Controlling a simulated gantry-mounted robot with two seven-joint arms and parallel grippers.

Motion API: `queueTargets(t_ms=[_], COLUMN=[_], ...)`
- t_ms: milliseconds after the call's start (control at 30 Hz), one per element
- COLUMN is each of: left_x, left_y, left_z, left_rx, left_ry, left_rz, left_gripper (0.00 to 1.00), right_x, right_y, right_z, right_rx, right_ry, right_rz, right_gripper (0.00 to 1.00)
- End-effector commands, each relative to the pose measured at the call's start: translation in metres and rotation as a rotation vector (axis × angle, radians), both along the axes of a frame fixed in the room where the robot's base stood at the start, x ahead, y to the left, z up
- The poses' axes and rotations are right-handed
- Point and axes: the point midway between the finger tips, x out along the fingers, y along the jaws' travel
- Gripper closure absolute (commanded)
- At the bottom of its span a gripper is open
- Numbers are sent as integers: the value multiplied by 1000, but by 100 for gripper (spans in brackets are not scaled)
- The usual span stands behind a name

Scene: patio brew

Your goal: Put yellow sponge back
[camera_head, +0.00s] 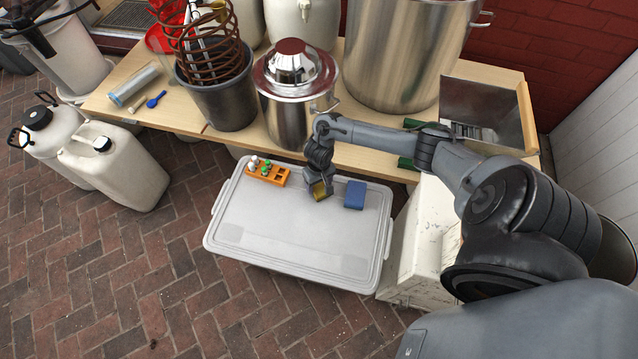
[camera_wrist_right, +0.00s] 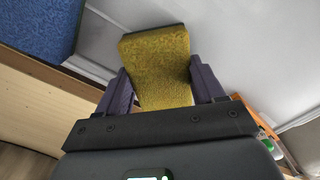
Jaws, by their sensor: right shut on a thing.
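I cannot tell whether the sponge touches the lid. A blue sponge (camera_head: 354,194) lies on the lid just right of the gripper; it also shows in the right wrist view (camera_wrist_right: 40,25). My left gripper is not in view.
An orange rack (camera_head: 268,173) with small bottles sits on the lid left of the gripper. Behind, the wooden table (camera_head: 185,122) bears a steel pot (camera_head: 285,105), a dark bucket (camera_head: 222,100) and a large kettle (camera_head: 400,60). The lid's front half is clear.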

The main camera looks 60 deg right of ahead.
Motion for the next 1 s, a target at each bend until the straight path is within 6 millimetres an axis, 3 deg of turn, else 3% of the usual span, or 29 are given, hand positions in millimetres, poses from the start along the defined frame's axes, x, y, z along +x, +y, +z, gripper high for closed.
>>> queueTargets(t_ms=[33, 67, 200, 567, 767, 1000], left_x=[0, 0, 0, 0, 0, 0], left_y=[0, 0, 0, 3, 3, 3], left_z=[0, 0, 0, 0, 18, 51], left_rx=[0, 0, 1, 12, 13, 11], left_ry=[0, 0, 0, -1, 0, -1], left_rz=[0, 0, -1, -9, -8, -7], left_gripper=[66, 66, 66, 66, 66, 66], right_x=[0, 0, 0, 0, 0, 0], right_y=[0, 0, 0, 0, 0, 0], right_z=[-2, -2, -2, 1, 25, 70], right_rx=[1, 0, 0, 0, 0, -1], right_ry=[1, 0, 0, 0, 0, -1], right_rz=[0, 0, 0, 1, 2, 1], right_gripper=[71, 29, 8, 7, 7, 7])
